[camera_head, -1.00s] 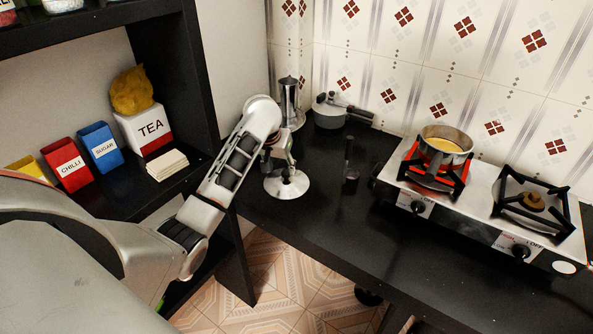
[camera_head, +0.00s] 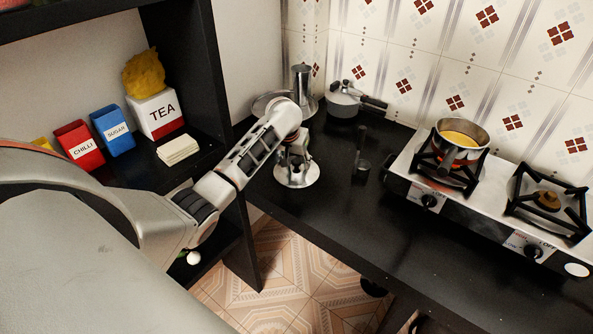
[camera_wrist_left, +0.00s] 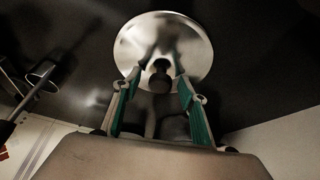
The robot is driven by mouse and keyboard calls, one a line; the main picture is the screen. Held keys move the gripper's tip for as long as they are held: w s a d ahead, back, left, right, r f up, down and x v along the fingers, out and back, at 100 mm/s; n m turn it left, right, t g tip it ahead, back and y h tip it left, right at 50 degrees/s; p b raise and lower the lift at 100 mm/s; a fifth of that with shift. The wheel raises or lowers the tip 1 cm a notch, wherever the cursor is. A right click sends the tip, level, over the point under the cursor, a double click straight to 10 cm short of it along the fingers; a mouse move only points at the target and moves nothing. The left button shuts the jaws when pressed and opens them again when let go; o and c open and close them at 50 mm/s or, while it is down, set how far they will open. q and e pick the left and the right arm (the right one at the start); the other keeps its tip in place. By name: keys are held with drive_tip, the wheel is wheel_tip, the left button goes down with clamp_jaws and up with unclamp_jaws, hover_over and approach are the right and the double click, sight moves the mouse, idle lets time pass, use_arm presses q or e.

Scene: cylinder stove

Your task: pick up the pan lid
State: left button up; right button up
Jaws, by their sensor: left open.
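The pan lid is a round, shiny silver disc (camera_head: 309,179) lying on the black counter, left of the stove. It also fills the upper middle of the left wrist view (camera_wrist_left: 195,48), with its dark knob (camera_wrist_left: 160,78) toward me. My left gripper (camera_head: 297,166) is pointed down at the lid from above. In the left wrist view my left gripper (camera_wrist_left: 157,82) is open, one finger on each side of the knob. Whether the fingers touch the knob I cannot tell. In the head view the gripper hides the knob. My right gripper is not in view.
Behind the lid stand a moka-like silver pot (camera_head: 302,84), another silver disc (camera_head: 268,103) and a grey lidded pan (camera_head: 342,104). A dark upright utensil (camera_head: 362,155) stands right of the lid. The stove (camera_head: 400,172) holds a pot (camera_head: 463,135). Shelving is at left.

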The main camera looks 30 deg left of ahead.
use_arm(q)
clamp_jaws()
